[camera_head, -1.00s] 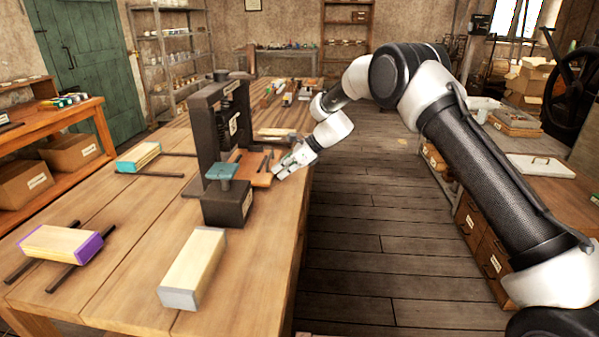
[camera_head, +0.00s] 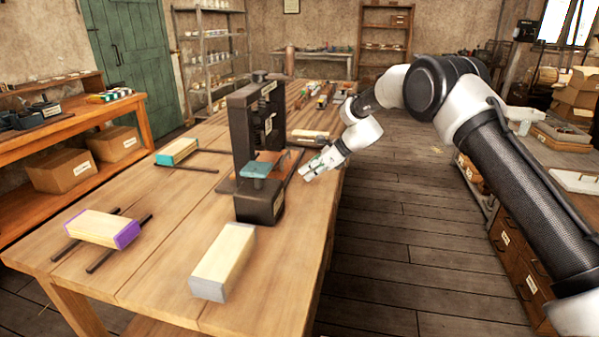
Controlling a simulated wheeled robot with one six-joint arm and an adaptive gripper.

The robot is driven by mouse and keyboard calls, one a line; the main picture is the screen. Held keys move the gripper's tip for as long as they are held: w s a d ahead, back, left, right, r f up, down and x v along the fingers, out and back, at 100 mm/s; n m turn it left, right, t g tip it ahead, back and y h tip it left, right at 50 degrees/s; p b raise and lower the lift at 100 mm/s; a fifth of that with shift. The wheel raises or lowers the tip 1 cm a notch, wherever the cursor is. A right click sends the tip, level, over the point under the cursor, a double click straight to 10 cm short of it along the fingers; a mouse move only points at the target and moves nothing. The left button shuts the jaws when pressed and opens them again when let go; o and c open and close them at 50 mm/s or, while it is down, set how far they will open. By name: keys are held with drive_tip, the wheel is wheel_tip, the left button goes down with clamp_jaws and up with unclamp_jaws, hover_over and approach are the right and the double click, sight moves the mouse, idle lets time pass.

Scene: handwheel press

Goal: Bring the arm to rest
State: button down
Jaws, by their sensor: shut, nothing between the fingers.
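My gripper (camera_head: 305,174) is shut and empty. It hangs over the right edge of the wooden table (camera_head: 167,289), just right of the dark press (camera_head: 243,135). My white and black arm reaches in from the right side of the picture, over the floor. The press stands upright on the table. I cannot tell whether the gripper touches the press base.
Wooden blocks with grey (camera_head: 223,262), purple (camera_head: 101,228) and teal (camera_head: 177,152) ends lie on the table, the last two on dark rails. A drawer bench (camera_head: 513,255) stands at the right. The plank floor (camera_head: 405,215) between is clear.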

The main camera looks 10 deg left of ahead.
drive_tip(key=v, duration=1)
drive_tip(key=s+d+f+n+g+h, duration=0.25)
drive_tip(key=s+d+f+n, duration=0.25)
drive_tip(key=s+d+n, duration=0.35)
drive_tip(key=s+d+r+n+t+h, duration=0.2)
drive_tip(key=s+d+r, duration=0.5)
drive_tip(key=s+d, duration=0.4)
drive_tip(key=s+d+r+n+t+h, duration=0.2)
drive_tip(key=s+d+r+n, duration=0.2)
drive_tip(key=s+d+r, duration=0.3)
drive_tip(key=s+d+r+n+t+h, duration=0.2)
drive_tip(key=s+d+r, duration=0.5)
drive_tip(key=s+d, duration=1)
drive_tip(key=shift+s+d+r+n+h, duration=0.25)
drive_tip(key=shift+s+n+h, duration=0.2)
drive_tip(key=shift+s+n, duration=0.4)
drive_tip(key=shift+w+t, duration=0.15)
drive_tip(key=shift+t, duration=0.1)
